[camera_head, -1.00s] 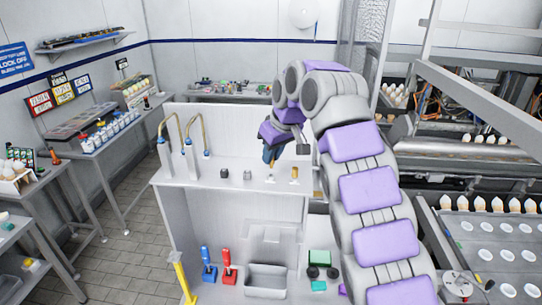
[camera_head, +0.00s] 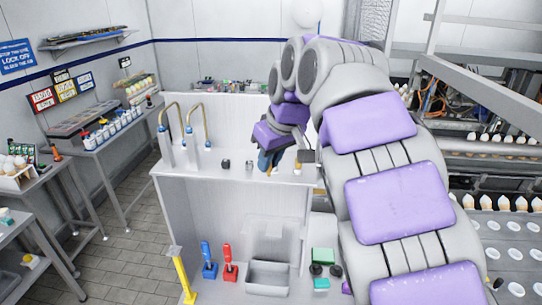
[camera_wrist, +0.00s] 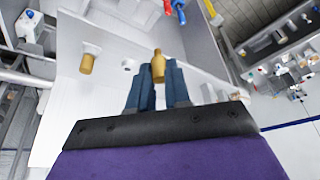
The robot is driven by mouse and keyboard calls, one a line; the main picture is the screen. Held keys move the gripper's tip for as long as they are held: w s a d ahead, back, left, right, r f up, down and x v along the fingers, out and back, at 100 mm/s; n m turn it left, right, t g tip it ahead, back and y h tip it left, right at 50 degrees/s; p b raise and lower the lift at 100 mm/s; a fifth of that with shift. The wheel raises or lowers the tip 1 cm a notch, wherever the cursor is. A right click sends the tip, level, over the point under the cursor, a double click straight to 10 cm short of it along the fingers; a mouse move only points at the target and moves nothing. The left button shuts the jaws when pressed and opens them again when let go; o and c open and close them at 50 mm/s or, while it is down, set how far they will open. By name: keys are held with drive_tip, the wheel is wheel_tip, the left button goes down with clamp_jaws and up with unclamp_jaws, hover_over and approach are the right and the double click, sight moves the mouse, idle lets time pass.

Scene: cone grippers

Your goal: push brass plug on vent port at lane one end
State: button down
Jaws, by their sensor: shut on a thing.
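My gripper (camera_wrist: 158,88) has two blue fingers, shut on a brass plug (camera_wrist: 158,66) whose rounded end sticks out beyond the fingertips. In the head view my gripper (camera_head: 270,160) is low over the white bench top, and the arm hides part of it. A second brass piece (camera_wrist: 87,62) stands on a pale fitting to the left of the held plug in the wrist view; it also shows in the head view (camera_head: 297,168). I cannot tell which fitting is the vent port.
The white bench (camera_head: 230,185) carries a dark fitting (camera_head: 225,164) and a grey one (camera_head: 249,165). Two curved brass pipes (camera_head: 190,125) stand at its left. Blue (camera_head: 209,262) and red (camera_head: 230,265) handled tools and a grey bin (camera_head: 268,277) are below. The bench's front middle is clear.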

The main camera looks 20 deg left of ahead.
drive_tip(key=s+d+r+p, duration=0.1)
drive_tip(key=s+r+p, duration=0.1)
drive_tip(key=s+r, duration=0.3)
drive_tip(key=shift+s+d+r, duration=0.25)
drive_tip(key=shift+s+r, duration=0.1)
drive_tip(key=shift+s, duration=0.5)
idle(0.8)
idle(0.4)
